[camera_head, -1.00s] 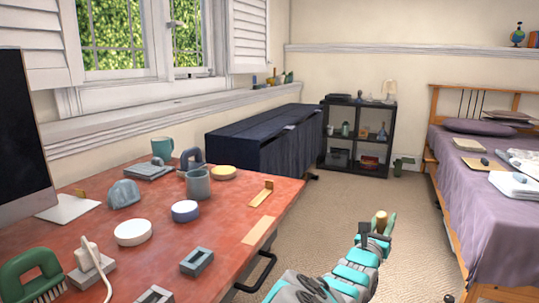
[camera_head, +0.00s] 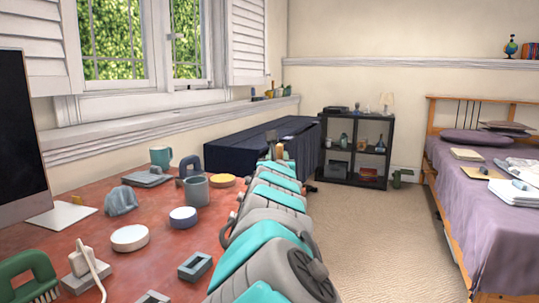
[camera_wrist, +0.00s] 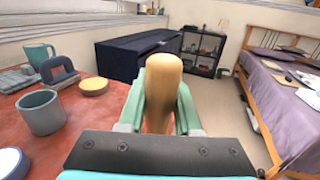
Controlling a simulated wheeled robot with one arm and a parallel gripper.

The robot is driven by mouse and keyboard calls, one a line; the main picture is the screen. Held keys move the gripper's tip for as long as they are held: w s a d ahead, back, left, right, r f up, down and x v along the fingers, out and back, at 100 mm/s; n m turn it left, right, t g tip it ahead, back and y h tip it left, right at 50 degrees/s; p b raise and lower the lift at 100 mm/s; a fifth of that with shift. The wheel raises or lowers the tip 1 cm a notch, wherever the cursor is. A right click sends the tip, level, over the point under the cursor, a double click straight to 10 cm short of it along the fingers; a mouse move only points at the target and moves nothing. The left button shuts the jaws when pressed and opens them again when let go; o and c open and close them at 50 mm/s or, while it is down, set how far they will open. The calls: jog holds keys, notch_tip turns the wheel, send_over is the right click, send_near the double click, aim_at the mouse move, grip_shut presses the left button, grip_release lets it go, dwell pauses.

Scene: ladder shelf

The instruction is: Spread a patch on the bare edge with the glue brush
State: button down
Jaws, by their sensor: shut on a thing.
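My gripper (camera_wrist: 160,108) is shut on the glue brush, whose rounded wooden handle (camera_wrist: 163,78) stands up between the teal fingers in the wrist view. The brush's bristles are hidden below the fingers. In the head view my gripper (camera_head: 275,160) is at the far end of my outstretched arm, over or near the right edge of the red table (camera_head: 75,215). The handle shows small there (camera_head: 279,151). My arm covers the table's right edge, so the bare edge and any patch on it cannot be seen.
On the table stand a grey mug (camera_head: 196,191), a yellow round tin (camera_head: 223,181), a blue-rimmed round tin (camera_head: 183,217), a white round tin (camera_head: 130,238) and a green brush (camera_head: 28,275). A dark blue cabinet (camera_head: 232,152) stands beyond. Carpet (camera_head: 370,225) is open to the right.

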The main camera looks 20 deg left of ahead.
jog(key=shift+s+a+r+y, duration=0.3)
jog(key=shift+s+a+r, duration=0.4)
jog(key=shift+a, duration=0.2)
